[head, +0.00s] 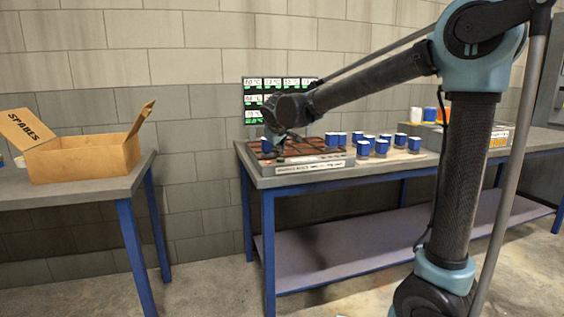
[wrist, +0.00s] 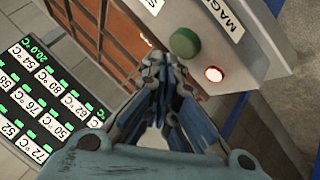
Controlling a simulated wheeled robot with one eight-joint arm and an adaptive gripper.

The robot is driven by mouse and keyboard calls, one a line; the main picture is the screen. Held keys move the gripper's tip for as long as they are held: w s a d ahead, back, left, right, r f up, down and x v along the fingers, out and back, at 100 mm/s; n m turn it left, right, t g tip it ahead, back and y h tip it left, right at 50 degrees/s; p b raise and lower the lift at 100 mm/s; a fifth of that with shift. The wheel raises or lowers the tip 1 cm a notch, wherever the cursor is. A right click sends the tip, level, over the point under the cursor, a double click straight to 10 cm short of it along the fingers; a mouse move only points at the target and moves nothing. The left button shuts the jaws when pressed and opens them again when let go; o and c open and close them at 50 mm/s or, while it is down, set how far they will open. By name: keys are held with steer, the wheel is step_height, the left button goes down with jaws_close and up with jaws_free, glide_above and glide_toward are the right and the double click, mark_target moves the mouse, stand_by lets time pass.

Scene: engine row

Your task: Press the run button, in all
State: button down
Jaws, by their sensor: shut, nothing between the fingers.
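In the wrist view a round green button (wrist: 184,42) sits on the grey face of a low unit (wrist: 250,57), beside a label partly reading "MAGN". A small round red light (wrist: 214,74) glows beside it. No legible lettering names the run button. My gripper (wrist: 155,60) is shut and empty, its tips close to the green button; I cannot tell whether they touch.
An open cardboard box marked SPARES (head: 85,158) stands on the left table.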

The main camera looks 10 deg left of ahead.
mark_target(278, 159)
steer(key=shift+r, duration=0.1)
steer(key=shift+r, duration=2.45)
